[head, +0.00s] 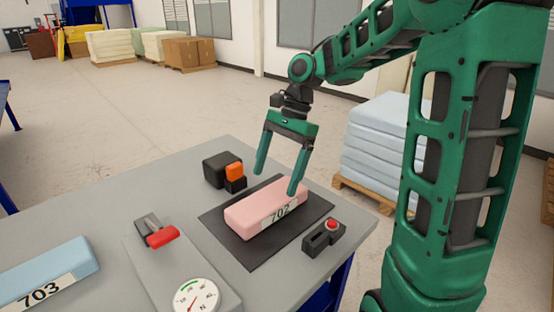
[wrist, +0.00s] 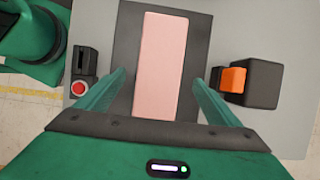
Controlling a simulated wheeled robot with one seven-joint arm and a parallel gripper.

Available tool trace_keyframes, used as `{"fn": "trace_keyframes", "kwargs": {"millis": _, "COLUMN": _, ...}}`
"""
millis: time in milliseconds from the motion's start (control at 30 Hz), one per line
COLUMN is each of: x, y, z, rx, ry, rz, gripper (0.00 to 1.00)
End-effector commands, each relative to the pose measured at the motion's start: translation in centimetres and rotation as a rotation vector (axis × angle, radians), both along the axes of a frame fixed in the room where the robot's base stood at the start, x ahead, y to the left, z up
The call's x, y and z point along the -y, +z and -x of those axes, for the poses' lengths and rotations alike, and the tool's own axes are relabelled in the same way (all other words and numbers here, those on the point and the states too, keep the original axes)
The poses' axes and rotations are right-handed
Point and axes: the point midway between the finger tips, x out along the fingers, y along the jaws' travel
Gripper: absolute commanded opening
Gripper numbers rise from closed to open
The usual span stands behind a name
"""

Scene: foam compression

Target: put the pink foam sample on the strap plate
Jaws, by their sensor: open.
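The pink foam sample (head: 262,207), a block labelled 702, lies flat on a dark square plate (head: 250,254) on the grey table. I take this plate to be the strap plate, but no label on it can be read. My gripper (head: 276,183) is open and empty above the foam, with one finger towards each long side. In the wrist view the pink foam (wrist: 161,60) lies between the spread fingers of my gripper (wrist: 158,77), with gaps on both sides. The dark plate (wrist: 128,35) shows around it there. I cannot tell the fingertips' exact height.
A black block with an orange part (head: 234,172) stands behind the plate, and a red-button box (head: 323,237) in front. A gauge (head: 197,296) and a red-handled lever (head: 161,236) are at the left. Blue foam 703 (head: 45,271) lies far left. The table between is clear.

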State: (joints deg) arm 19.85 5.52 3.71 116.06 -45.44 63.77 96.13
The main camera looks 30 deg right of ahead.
Motion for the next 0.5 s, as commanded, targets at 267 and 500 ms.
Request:
{"fn": "trace_keyframes", "kwargs": {"millis": 267, "x": 1.4, "y": 3.4, "z": -0.5, "rx": 0.001, "ry": 0.0, "rz": 0.0, "gripper": 0.87}}
{"fn": "trace_keyframes", "kwargs": {"millis": 500, "x": 1.7, "y": 4.1, "z": -0.5, "rx": -0.001, "ry": 0.0, "rz": 0.001, "gripper": 0.87}}
